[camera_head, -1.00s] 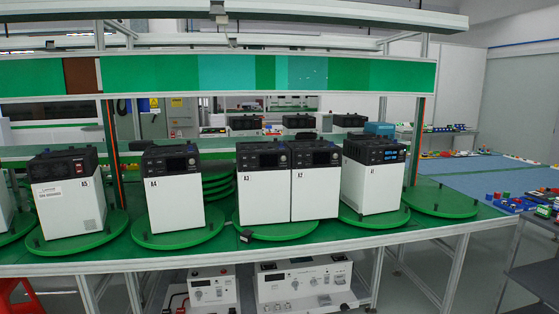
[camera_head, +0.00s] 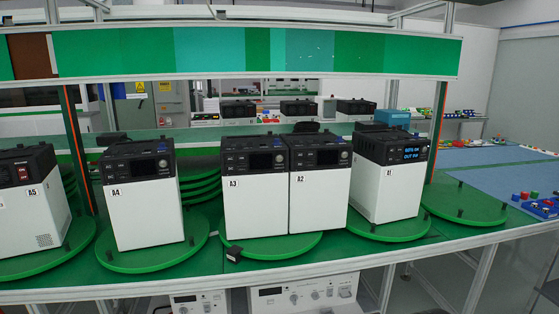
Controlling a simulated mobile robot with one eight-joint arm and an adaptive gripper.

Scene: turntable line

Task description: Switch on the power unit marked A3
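The power unit marked A3 (camera_head: 257,198) is a white box with a black front panel on top. It stands on a green turntable (camera_head: 270,252) near the middle of the bench, side by side with the unit marked A2 (camera_head: 319,195). The A3 panel (camera_head: 255,161) has a small dark screen, a knob at its right and small buttons at its left. The screen shows no lit text. My gripper is not in view.
Unit A4 (camera_head: 147,210) stands to the left and A5 (camera_head: 30,210) at the far left. Unit A1 (camera_head: 388,192), right, has a lit blue screen. A small black block (camera_head: 234,253) sits at the turntable's front edge. An overhead green panel (camera_head: 210,55) spans the bench.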

